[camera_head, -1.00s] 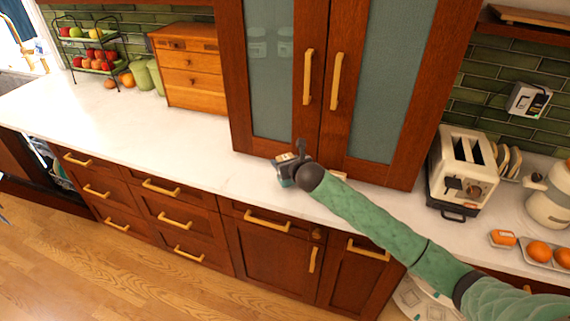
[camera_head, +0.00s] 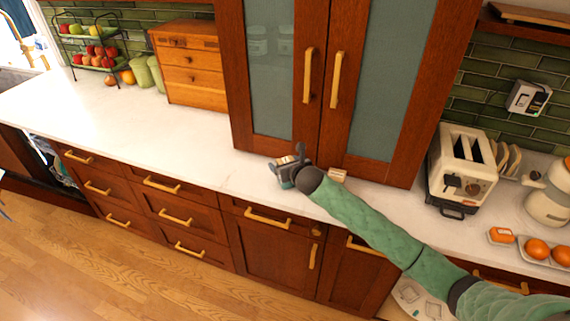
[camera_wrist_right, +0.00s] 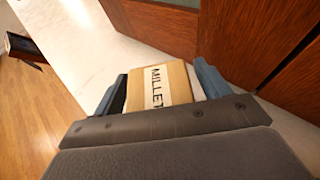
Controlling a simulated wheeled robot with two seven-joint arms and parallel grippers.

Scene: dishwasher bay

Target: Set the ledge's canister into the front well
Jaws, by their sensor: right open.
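The canister, a tan block labelled MILLET (camera_wrist_right: 158,88), stands between the fingers of my right gripper (camera_wrist_right: 158,86) in the right wrist view. The fingers are open, one on each side of it; whether they touch it I cannot tell. In the head view my right gripper (camera_head: 287,163) is low over the white counter (camera_head: 215,170), in front of the tall cabinet, and mostly hides the canister. A pale piece with squarish recesses (camera_head: 425,300) shows at the bottom, partly covered by my right arm; which recess is the front well I cannot tell. My left gripper is out of view.
A small tan block (camera_head: 338,175) lies just right of my right wrist. The cabinet doors (camera_head: 270,75) rise close behind. A toaster (camera_head: 461,170) and a tray of oranges (camera_head: 540,252) stand on the right. The counter is clear to the left, up to the wooden drawer box (camera_head: 190,75).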

